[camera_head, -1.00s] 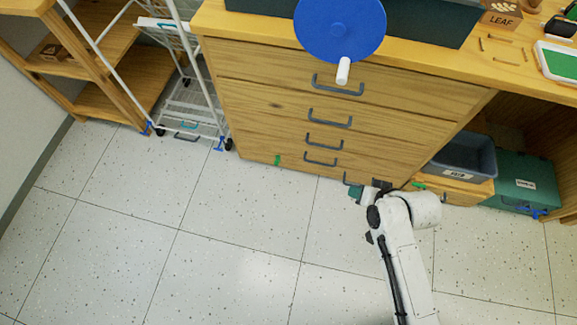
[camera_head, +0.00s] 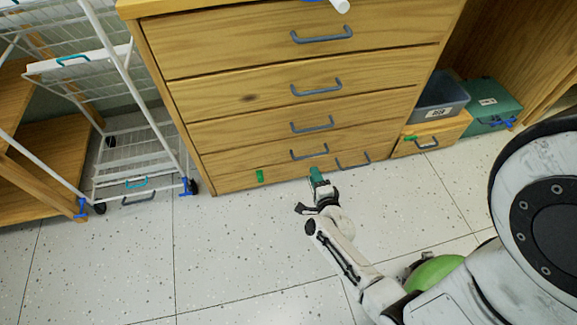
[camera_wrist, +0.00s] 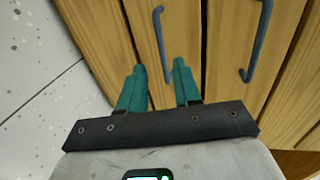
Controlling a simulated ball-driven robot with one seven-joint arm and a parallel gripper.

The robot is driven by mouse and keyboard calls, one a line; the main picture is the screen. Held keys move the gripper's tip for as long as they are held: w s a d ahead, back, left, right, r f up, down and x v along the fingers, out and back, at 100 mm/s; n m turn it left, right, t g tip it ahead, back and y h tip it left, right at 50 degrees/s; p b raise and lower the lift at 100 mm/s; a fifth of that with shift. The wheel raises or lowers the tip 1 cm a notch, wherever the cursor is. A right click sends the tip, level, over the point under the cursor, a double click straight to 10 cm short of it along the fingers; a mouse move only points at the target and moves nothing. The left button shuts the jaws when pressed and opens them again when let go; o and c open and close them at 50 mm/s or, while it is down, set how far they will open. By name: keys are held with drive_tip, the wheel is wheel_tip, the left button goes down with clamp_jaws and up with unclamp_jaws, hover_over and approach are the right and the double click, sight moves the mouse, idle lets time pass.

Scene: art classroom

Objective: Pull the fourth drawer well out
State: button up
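The wooden drawer unit (camera_head: 235,105) stands against the wall, and all its drawers look closed. The fourth drawer's grey bar handle (camera_head: 310,152) is low on the front. My gripper (camera_head: 316,176) is low, just in front of the unit and below the fourth handle in the head view. In the wrist view its two teal fingers (camera_wrist: 160,70) are apart. One end of a handle (camera_wrist: 160,42), seemingly the fourth, appears between the fingertips. I cannot tell whether they touch it. Another handle (camera_wrist: 258,40) is to the right.
A white wire cart (camera_head: 130,160) stands left of the unit, beside wooden shelves (camera_head: 40,180). A wooden box (camera_head: 432,132) under a grey bin (camera_head: 440,100) and a teal case (camera_head: 492,105) are on the right. The tiled floor (camera_head: 230,250) in front is clear.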

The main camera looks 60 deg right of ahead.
sight(306, 157)
drive_tip(key=b+x, duration=0.3)
drive_tip(key=x, duration=0.7)
drive_tip(key=shift+w+d+b, duration=0.25)
drive_tip(key=shift+b, duration=0.15)
drive_tip(key=shift+c, duration=0.4)
clamp_jaws()
